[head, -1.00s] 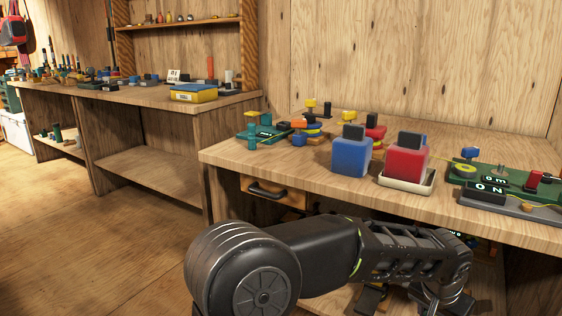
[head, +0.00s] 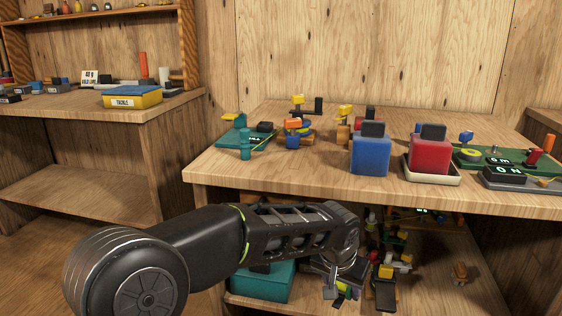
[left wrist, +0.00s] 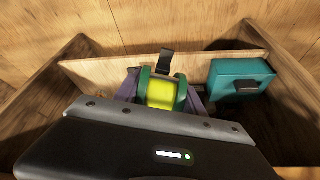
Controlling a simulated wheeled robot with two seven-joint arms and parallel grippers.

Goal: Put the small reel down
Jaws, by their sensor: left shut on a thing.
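My left gripper (head: 343,284) is low in front of the right workbench, below its top, at the lower shelf. In the left wrist view its fingers are closed on the small reel (left wrist: 160,94), which has a green frame, a yellow spool and a black part standing up at its far side. In the head view the reel is mostly hidden by the gripper; only a bit of yellow-green shows. Whether the reel touches the shelf I cannot tell. My right gripper is not in view.
A teal box (left wrist: 240,80) lies right of the reel in the wrist view; it also shows on the lower shelf (head: 265,284). Several small tackle pieces (head: 395,262) crowd the shelf to the gripper's right. Blue (head: 370,155) and red (head: 430,155) blocks stand on the benchtop above.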

